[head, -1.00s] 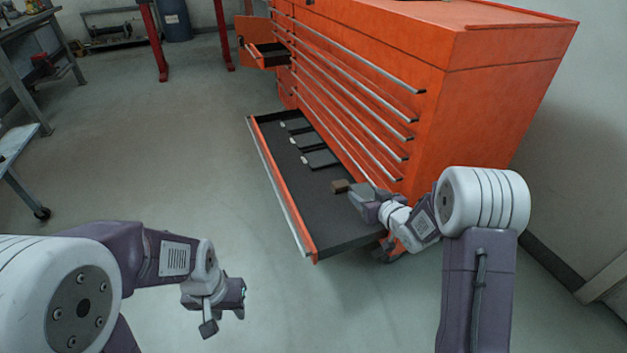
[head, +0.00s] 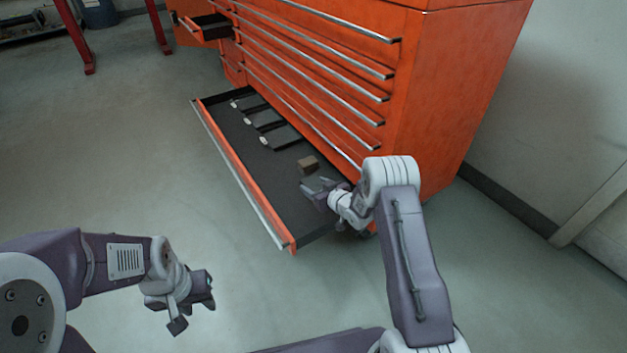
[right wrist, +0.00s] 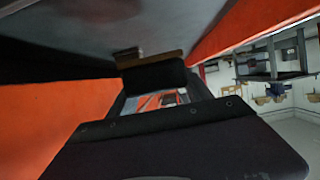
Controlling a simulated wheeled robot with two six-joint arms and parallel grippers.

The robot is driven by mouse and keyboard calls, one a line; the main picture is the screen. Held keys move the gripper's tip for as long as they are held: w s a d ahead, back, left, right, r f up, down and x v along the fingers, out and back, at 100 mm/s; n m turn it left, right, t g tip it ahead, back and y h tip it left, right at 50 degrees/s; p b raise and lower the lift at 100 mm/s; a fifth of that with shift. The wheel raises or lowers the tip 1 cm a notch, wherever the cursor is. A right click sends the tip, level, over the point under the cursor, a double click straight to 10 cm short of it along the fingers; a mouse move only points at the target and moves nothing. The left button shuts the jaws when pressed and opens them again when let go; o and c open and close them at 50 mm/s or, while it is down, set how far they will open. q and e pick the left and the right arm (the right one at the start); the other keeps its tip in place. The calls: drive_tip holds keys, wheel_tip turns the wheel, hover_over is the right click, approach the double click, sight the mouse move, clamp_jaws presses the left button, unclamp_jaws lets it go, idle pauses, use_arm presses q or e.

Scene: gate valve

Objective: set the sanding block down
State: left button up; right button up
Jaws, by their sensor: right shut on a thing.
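The sanding block (head: 308,165) is a small brown block at the near end of the open bottom drawer (head: 285,200). My right gripper (head: 314,178) reaches over the drawer from the right and is shut on the block. Whether the block touches the drawer floor or hangs just above it, I cannot tell. In the right wrist view the block (right wrist: 152,62) shows as a brown strip with a black face, past the dark gripper parts. My left gripper (head: 200,290) is over bare floor at the lower left, away from the drawer; its jaw gap is unclear.
Several flat dark items (head: 262,119) lie towards the drawer's far end. The orange tool cabinet (head: 440,110) rises right behind the drawer. A small upper drawer (head: 210,27) stands open at the far end. The floor left of the drawer is clear.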

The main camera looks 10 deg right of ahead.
sight(319, 183)
drive_tip(key=w+f+b, duration=0.1)
drive_tip(key=w+d+f+b, duration=0.2)
drive_tip(key=w+b, duration=0.1)
drive_tip(key=shift+f, duration=0.15)
drive_tip(key=shift+w+d, duration=0.1)
drive_tip(key=shift+d, duration=0.05)
wheel_tip(319, 183, down, 4)
drive_tip(key=b, duration=0.4)
drive_tip(key=shift+f, duration=0.1)
drive_tip(key=shift+r, duration=0.25)
drive_tip(key=shift+f, duration=0.15)
drive_tip(key=o, duration=1.5)
